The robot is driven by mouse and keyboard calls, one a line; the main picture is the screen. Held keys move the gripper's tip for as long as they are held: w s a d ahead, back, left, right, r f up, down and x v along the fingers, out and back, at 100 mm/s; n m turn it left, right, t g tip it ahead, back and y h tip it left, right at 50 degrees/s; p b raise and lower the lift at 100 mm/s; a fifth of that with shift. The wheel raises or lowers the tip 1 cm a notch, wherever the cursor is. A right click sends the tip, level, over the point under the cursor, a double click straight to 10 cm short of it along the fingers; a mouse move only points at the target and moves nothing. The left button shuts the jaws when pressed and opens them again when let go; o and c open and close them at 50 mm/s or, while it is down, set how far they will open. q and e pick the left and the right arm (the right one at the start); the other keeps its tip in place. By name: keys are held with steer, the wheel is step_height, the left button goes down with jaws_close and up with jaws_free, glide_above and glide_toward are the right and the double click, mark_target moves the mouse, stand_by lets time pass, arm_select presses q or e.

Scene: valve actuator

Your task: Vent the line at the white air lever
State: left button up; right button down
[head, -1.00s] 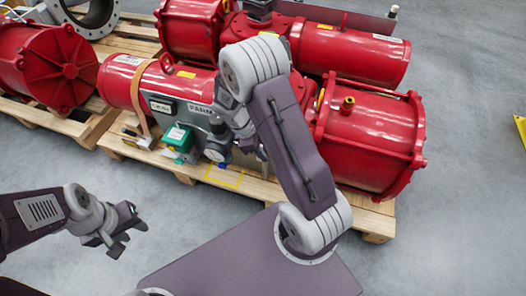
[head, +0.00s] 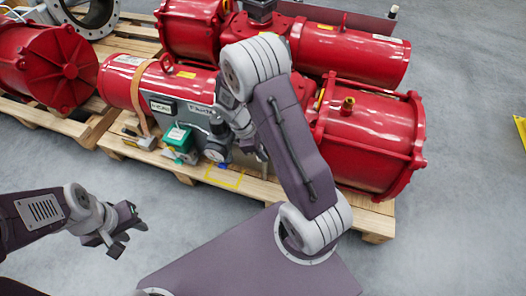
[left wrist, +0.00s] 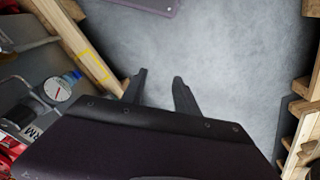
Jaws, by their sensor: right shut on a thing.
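The red valve actuator (head: 128,82) lies on a wooden pallet, with a grey panel (head: 190,116) on its near side. A round white-faced gauge (head: 214,153) sits below the panel and also shows in the left wrist view (left wrist: 57,91). My right gripper (head: 250,142) is at the panel, just right of the gauge. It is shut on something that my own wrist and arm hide. I cannot make out the white air lever in either view. My left gripper (head: 122,236) is open and empty over the floor at lower left; its fingers stand apart in the left wrist view (left wrist: 159,84).
A green box (head: 177,137) and a blue fitting (head: 223,165) sit near the gauge. A yellow outline (head: 224,184) marks the pallet edge. Another red cylinder (head: 370,142) lies at right, and a second pallet (head: 92,125) is at left. Floor in front is clear around my left gripper.

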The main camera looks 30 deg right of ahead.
arm_select(q)
step_height(320, 180, up, 3)
steer(key=shift+f+p, duration=0.2)
steer(key=shift+p, duration=0.95)
arm_select(e)
steer(key=s+d+t+y, duration=0.1)
steer(key=s+f+t+y, duration=0.1)
steer(key=t, duration=0.1)
steer(key=shift+d+y, duration=0.3)
steer(key=shift+d, duration=0.05)
arm_select(q)
steer(key=shift+c, duration=0.3)
